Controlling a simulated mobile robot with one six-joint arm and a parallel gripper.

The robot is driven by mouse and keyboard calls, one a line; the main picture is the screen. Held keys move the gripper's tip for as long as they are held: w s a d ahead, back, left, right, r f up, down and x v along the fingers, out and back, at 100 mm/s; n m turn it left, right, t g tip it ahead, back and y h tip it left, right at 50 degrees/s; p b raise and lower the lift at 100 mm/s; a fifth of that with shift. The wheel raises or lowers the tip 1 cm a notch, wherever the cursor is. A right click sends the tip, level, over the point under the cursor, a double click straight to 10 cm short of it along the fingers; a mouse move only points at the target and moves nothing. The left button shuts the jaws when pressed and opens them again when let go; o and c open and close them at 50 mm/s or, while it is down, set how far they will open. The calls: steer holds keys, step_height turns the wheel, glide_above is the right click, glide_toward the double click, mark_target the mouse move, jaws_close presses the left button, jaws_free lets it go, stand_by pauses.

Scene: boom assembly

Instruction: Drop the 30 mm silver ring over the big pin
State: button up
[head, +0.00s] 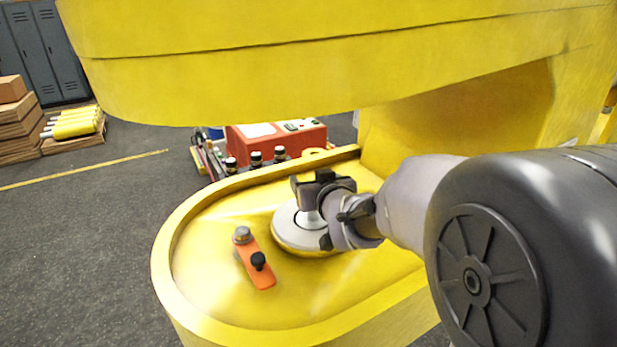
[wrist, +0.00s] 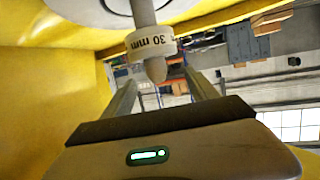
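The big pin (wrist: 156,70) is grey with a tapered tip and shows in the wrist view. A pale ring-like collar (wrist: 151,43) marked "30 mm" sits around it, a little back from the tip. My gripper (wrist: 163,82) is open, with its two fingers apart on either side of the pin's tip and a gap to the collar. In the head view, my gripper (head: 312,217) is low over the round silver base plate (head: 290,236) on the yellow boom part. There my jaws and wrist hide most of the pin and collar.
An orange lever (head: 257,270) with a grey bolt and a black knob lies left of the base plate. A raised yellow rim (head: 165,255) bounds the surface. The large yellow boom (head: 250,75) hangs above. A red box (head: 290,136) and several black-capped items stand behind.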

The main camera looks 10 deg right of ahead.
steer(key=shift+o, duration=0.7)
steer(key=a+v, duration=0.1)
steer(key=v, duration=1.6)
steer(key=shift+s+d, duration=0.2)
steer(key=shift+d, duration=0.25)
